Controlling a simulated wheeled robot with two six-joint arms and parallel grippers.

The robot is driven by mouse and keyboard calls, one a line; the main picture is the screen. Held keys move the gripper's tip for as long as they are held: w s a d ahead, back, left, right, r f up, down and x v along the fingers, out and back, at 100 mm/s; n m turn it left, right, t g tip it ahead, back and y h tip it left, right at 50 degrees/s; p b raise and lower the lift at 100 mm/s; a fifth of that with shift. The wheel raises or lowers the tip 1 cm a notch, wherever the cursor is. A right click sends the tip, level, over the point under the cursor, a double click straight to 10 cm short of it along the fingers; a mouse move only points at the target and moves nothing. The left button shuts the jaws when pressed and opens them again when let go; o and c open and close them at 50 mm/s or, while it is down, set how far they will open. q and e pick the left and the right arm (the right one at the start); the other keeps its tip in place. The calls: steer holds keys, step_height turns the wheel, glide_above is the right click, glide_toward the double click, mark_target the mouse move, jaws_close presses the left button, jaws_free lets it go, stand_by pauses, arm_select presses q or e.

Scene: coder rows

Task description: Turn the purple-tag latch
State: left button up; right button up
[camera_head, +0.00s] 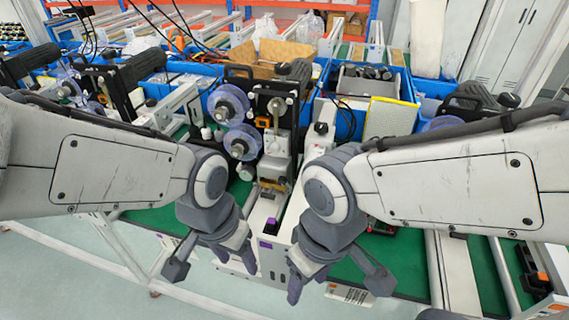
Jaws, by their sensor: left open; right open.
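A small dark latch with purple on it (271,226) stands on a white machine base (268,207) at the middle of the view. A purple tag (266,245) shows on the front face of that base. My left gripper (213,266) is open and empty, left of the latch and in front of the machine. My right gripper (337,284) is open and empty, right of the latch. Neither gripper touches the latch. My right wrist hides part of the machine's right side.
A coding machine with clear blue reels (228,104) rises behind the latch. Blue bins (349,115) with boxes stand behind it. Green table surface (405,262) shows on both sides. The table's front edge runs below the grippers.

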arm_select(q)
steer(key=w+a+r+n+t+y+p, duration=0.15)
steer(key=w+a+r+n+p, duration=0.25)
steer(key=w+a+r+p, duration=0.55)
steer(key=w+a+f+n+t+p, duration=0.1)
steer(key=w+a+f+t, duration=0.25)
steer(key=w, duration=0.55)
steer(key=n+t+h, duration=0.1)
steer(key=n+h, duration=0.1)
steer(key=h, duration=1.2)
glide_toward(280, 182)
steer(key=shift+y, duration=0.35)
steer(key=p+x, duration=0.2)
steer(key=x, duration=0.1)
steer(key=p+x, duration=0.1)
steer(key=x, duration=0.3)
steer(key=shift+d+r+p, duration=0.15)
steer(key=shift+d+p, duration=0.1)
steer(key=shift+p, duration=0.15)
steer(key=shift+w+d+f, duration=0.25)
steer(key=shift+w+d, duration=0.1)
steer(key=shift+d, duration=0.1)
arm_select(e)
step_height(280, 182, up, 17)
steer(key=shift+r, duration=0.15)
steer(key=shift+d, duration=0.1)
